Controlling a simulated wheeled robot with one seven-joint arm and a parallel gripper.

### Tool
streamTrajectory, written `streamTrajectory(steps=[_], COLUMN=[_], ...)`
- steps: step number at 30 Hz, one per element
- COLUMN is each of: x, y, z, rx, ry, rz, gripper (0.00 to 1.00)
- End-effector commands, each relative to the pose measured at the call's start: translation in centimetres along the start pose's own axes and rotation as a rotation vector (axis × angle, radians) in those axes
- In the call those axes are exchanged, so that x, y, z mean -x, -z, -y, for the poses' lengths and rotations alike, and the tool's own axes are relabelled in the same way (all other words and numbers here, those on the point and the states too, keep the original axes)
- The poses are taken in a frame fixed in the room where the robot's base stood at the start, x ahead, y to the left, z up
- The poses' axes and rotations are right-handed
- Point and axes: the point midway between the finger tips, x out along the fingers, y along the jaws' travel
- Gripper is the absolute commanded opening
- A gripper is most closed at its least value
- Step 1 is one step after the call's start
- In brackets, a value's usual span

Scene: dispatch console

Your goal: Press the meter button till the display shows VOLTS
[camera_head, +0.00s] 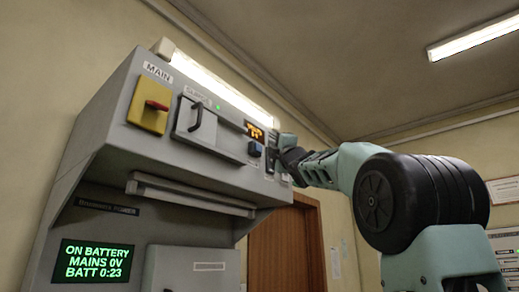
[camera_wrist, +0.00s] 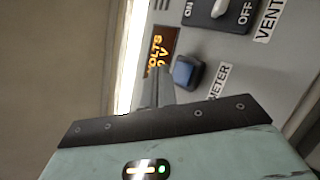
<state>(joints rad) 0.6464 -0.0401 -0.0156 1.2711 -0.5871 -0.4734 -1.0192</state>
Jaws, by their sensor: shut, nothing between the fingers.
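The blue meter button (camera_wrist: 186,72) is on the grey panel beside a METER label (camera_wrist: 217,82) in the wrist view; it also shows in the head view (camera_head: 254,149). The small meter display (camera_wrist: 161,50) has orange text that reads as VOLTS with a 0 V line, its first letter partly cut off; it glows orange in the head view (camera_head: 254,130), too small to read. My gripper (camera_wrist: 158,74) is shut and empty. Its fingertips appear just left of the button and below the display in the wrist view. I cannot tell whether they touch the panel.
A VENT switch (camera_wrist: 221,8) with ON and OFF marks is close by. The console also has a yellow MAIN switch with a red handle (camera_head: 156,105), a handled cover (camera_head: 196,120), a long bar (camera_head: 190,193) and a green status screen (camera_head: 96,261) reading ON BATTERY, MAINS 0V, BATT 0:23.

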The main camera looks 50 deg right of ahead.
Motion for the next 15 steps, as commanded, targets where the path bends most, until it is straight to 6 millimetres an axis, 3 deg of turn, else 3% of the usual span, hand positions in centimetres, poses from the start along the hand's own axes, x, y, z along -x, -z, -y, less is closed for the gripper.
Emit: streamTrajectory(steps=[7,15], x=[1.6,2.1], y=[-1.2,-1.5], z=[-1.2,-1.4], rx=[0.002,0.001], ry=[0.001,0.001], rz=[0.002,0.0], gripper=[0.0,0.0])
